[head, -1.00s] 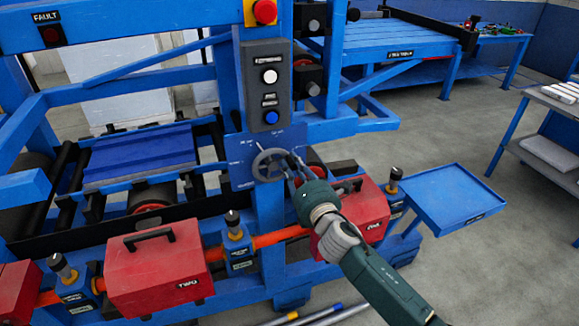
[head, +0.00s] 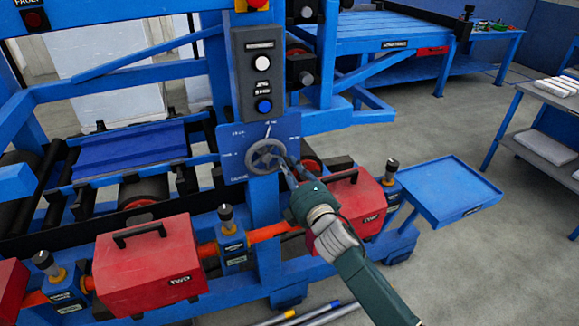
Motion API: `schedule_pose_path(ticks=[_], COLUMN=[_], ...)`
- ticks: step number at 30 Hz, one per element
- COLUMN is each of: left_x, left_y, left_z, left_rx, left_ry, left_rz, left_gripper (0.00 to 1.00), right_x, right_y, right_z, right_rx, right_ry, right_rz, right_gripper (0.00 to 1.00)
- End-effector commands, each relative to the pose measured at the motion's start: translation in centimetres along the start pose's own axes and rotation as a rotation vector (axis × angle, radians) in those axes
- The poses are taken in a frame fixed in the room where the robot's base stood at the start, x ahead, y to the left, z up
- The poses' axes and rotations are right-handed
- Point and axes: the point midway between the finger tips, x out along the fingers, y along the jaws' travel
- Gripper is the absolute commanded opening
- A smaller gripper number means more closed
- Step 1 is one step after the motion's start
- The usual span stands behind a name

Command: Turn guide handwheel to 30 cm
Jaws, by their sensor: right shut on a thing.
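The guide handwheel (head: 262,149) is a small grey spoked wheel on a blue plate (head: 233,164) with white marks around it. The writing on the marks is too small to read for sure. My right gripper (head: 284,166) comes from the lower right and is shut on the lower right part of the wheel's rim. Its fingers hide that part of the rim. My left gripper is not in view.
A grey button box (head: 259,75) stands just above the wheel. Red covers (head: 148,262) and (head: 361,200) as a second red cover sit below, along an orange bar. A blue tray (head: 444,190) juts out at right. Open floor lies to the right.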

Motion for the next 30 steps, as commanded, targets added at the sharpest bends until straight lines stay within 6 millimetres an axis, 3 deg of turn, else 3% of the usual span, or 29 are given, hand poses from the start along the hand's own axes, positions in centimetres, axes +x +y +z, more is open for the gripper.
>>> schedule_pose_path(ticks=[1,18,19,21,30], left_x=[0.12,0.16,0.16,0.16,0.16], left_y=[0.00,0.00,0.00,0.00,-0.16], left_z=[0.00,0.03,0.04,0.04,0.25], left_rx=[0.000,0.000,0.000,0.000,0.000], left_ry=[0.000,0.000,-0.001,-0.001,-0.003], left_rz=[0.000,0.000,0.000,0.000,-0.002], left_gripper=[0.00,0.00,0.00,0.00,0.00], right_x=[-0.09,-0.06,-0.06,-0.05,-0.11], right_y=[-0.63,-0.53,-0.51,-0.45,-0.24], right_z=[-0.01,-0.06,-0.07,-0.06,-0.03], right_rx=[0.012,0.039,0.039,0.039,0.038], right_ry=[-0.001,-0.001,-0.001,-0.001,0.000], right_rz=[-0.009,-0.006,-0.005,-0.005,-0.001], right_gripper=[0.00,0.00,0.23,0.36,0.36])
